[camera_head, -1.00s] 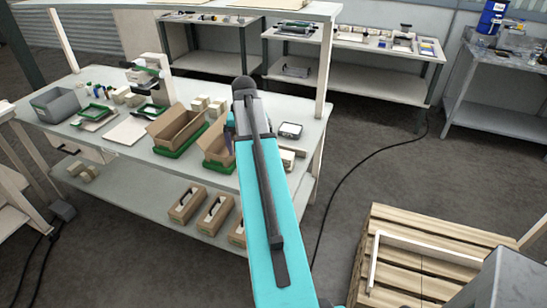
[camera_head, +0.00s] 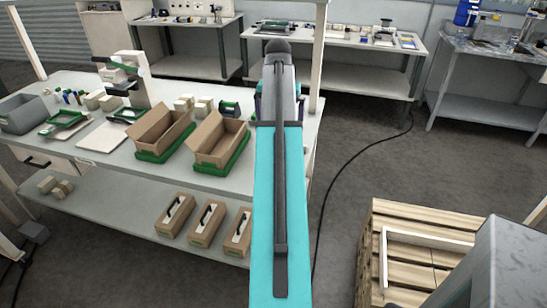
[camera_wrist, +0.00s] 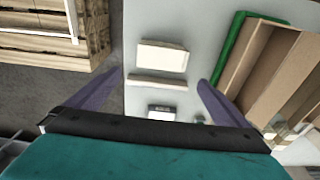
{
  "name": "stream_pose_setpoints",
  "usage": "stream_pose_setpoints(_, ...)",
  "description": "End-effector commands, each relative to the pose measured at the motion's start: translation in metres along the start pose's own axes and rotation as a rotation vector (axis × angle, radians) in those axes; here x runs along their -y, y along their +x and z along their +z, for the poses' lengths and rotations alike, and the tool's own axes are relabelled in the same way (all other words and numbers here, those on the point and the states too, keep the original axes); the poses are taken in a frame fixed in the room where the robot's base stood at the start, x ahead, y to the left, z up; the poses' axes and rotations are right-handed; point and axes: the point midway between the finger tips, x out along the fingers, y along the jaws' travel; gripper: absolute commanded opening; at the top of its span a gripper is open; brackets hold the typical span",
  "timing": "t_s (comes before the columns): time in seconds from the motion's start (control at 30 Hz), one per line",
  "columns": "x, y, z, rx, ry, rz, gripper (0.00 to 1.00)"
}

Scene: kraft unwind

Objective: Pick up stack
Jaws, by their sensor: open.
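Two cream, block-like pieces lie close together on the pale bench top in the wrist view: a wider one (camera_wrist: 162,57) and a narrower strip (camera_wrist: 157,81). I cannot tell whether they form one stack. My gripper (camera_wrist: 161,76) is open and its purple fingers spread to either side of them in the picture, apparently above the bench. Nothing is held. In the head view my arm hides these pieces and most of the gripper. Other small cream stacks (camera_head: 183,104) stand behind the cardboard boxes there.
An open cardboard box in a green tray (camera_wrist: 266,66) lies right of my gripper in the wrist view. The bench (camera_head: 85,85) ends just right of my arm; a wooden pallet (camera_head: 405,215) stands on the floor.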

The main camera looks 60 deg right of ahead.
Motion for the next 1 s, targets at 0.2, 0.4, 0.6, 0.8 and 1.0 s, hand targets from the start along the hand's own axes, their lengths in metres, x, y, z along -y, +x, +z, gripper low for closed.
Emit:
stream_pose_setpoints(0.2,0.010,0.000,0.004,0.000,-0.014,-0.002,1.00)
stream_pose_setpoints(0.4,0.013,0.009,0.006,0.001,-0.020,-0.002,1.00)
stream_pose_setpoints(0.6,0.015,0.029,0.007,0.001,-0.022,-0.002,1.00)
stream_pose_setpoints(0.8,0.015,0.050,0.007,0.001,-0.023,-0.003,1.00)
stream_pose_setpoints(1.0,0.016,0.071,0.007,0.001,-0.023,-0.003,1.00)
